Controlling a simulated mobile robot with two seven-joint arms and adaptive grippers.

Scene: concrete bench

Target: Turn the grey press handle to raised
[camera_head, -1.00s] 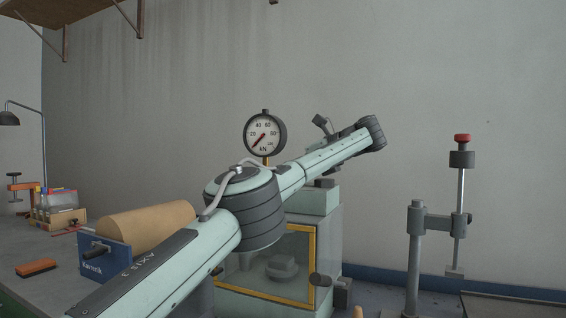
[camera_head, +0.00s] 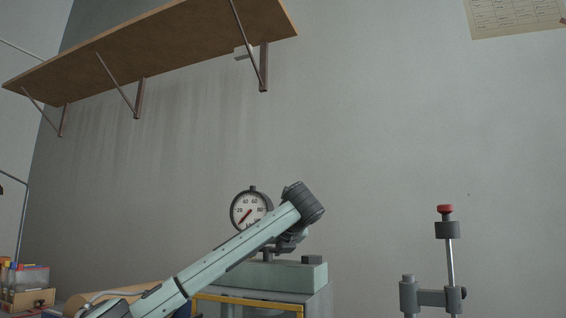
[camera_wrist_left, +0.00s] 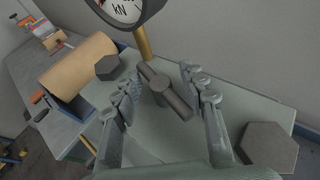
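The press is a pale green box (camera_head: 285,275) with a yellow-framed front, low in the head view. In the left wrist view, a dark grey bar handle (camera_wrist_left: 170,94) with a short cross stub lies above the press top (camera_wrist_left: 165,140). My left gripper (camera_wrist_left: 168,92) is open, with one finger on each side of the handle and visible gaps to it. In the head view the left gripper (camera_head: 288,243) is mostly hidden behind my own wrist, just above the press, and the handle is hard to make out. My right gripper is not in view.
A round kN gauge (camera_head: 251,208) stands close behind the left gripper; it also shows in the left wrist view (camera_wrist_left: 126,8). A tan roll (camera_wrist_left: 80,67) lies to the left. A stand with a red-topped rod (camera_head: 447,250) is at right. A shelf (camera_head: 150,50) hangs above.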

